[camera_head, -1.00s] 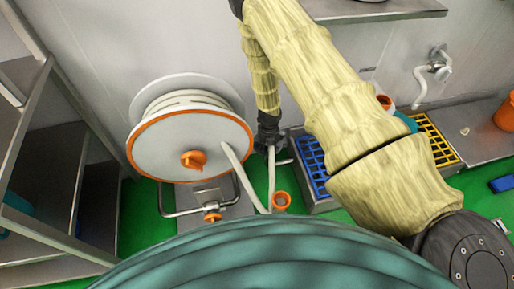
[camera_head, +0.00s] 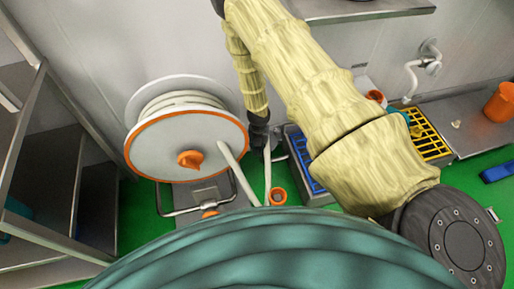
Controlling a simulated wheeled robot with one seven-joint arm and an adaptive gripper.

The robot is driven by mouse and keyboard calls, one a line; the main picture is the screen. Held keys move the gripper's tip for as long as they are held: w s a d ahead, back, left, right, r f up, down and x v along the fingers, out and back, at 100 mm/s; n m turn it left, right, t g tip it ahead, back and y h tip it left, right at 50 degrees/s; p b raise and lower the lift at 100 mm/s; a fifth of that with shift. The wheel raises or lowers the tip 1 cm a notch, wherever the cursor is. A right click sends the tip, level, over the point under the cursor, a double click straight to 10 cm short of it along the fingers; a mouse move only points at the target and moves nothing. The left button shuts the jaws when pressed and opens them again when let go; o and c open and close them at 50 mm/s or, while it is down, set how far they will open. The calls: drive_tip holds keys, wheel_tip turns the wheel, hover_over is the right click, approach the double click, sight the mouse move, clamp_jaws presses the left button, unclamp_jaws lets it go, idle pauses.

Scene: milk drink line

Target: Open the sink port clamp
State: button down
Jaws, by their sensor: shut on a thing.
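My dark gripper (camera_head: 260,137) points down at the left side of the sink with the blue grid (camera_head: 303,152), where the hose rises to it. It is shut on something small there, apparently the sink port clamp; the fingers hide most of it. A short grey metal piece (camera_head: 280,158) shows just right of the fingertips, and I cannot tell whether it is part of the clamp. The pale hose (camera_head: 267,176) runs from the reel down towards the floor and up to just under my gripper.
The hose reel (camera_head: 165,149) with an orange rim stands left of my gripper. An orange ring-shaped fitting (camera_head: 278,196) is low beside the hose. A metal shelf rack (camera_head: 88,165) is at the left. A yellow grid (camera_head: 431,137) and an orange container (camera_head: 499,103) are at the right.

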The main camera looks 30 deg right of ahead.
sight(259, 148)
drive_tip(key=shift+s+a+f, duration=0.1)
drive_tip(key=shift+s, duration=0.15)
drive_tip(key=c, duration=1.3)
unclamp_jaws()
drive_tip(key=shift+w, duration=0.1)
wheel_tip(259, 148, up, 12)
drive_tip(key=shift+r, duration=0.1)
